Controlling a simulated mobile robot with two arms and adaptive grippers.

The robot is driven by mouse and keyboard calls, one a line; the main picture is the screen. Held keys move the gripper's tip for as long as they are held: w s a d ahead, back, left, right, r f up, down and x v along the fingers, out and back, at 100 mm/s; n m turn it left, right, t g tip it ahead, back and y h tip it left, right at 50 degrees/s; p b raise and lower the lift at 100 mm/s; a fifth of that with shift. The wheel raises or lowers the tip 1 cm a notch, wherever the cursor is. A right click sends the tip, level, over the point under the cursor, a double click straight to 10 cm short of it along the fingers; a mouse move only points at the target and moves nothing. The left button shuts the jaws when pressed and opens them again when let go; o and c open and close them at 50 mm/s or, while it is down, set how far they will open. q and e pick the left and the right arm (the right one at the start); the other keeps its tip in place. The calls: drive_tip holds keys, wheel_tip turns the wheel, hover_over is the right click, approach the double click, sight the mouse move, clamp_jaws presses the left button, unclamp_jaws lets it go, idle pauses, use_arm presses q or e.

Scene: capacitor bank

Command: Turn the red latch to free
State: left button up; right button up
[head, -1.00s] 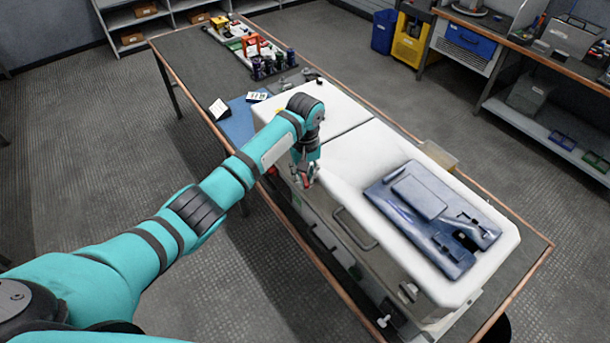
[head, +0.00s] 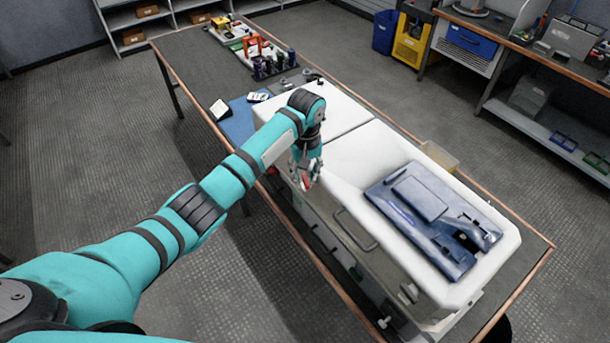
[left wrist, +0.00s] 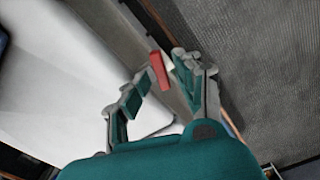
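The red latch (head: 306,181) sits on the near side of the large white-topped cabinet (head: 352,160), by its upper edge. In the left wrist view the latch (left wrist: 159,71) is a short red bar between my left gripper's two fingertips. My left gripper (head: 307,172) points down at the latch in the head view. Its fingers (left wrist: 160,76) stand apart, one on each side of the latch, with gaps visible. Contact with the latch cannot be made out. The latch's mount is partly hidden by the fingers. My right gripper is not in view.
A blue panel (head: 425,205) lies on the cabinet top, to the right of the gripper. A handle (head: 355,230) is on the cabinet's near side. The cabinet stands on a table with a brown edge (head: 520,283). Coloured parts (head: 262,55) stand at the table's far end.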

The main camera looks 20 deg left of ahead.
use_arm(q)
wheel_tip(320, 180, up, 7)
drive_tip(key=shift+a, duration=0.1)
idle(0.4)
drive_tip(key=shift+o, duration=1.2)
drive_tip(key=shift+a+f, duration=0.1)
drive_tip(key=shift+f, duration=0.1)
drive_tip(key=o, duration=0.5)
drive_tip(key=a+f+m+h+b, duration=0.1)
drive_tip(key=f+b, duration=0.1)
drive_tip(key=a+f+m+h+b, duration=0.1)
drive_tip(key=f+b, duration=0.1)
drive_tip(key=f+h+b, duration=0.1)
drive_tip(key=b, duration=0.2)
drive_tip(key=shift+s+a+f+m+t, duration=0.3)
drive_tip(key=shift+s+a+f+m, duration=0.1)
drive_tip(key=shift+c, duration=0.2)
drive_tip(key=m+t+h+b, duration=0.6)
drive_tip(key=m+h+b, duration=0.3)
drive_tip(key=m+b, duration=0.8)
approach(304, 179)
drive_tip(key=w+d+f+n+p, duration=0.1)
drive_tip(key=w+d+f, duration=0.2)
drive_tip(key=d, duration=0.3)
drive_tip(key=shift+w+d+n, duration=0.25)
drive_tip(key=shift+d+n, duration=0.15)
drive_tip(key=shift+f, duration=0.15)
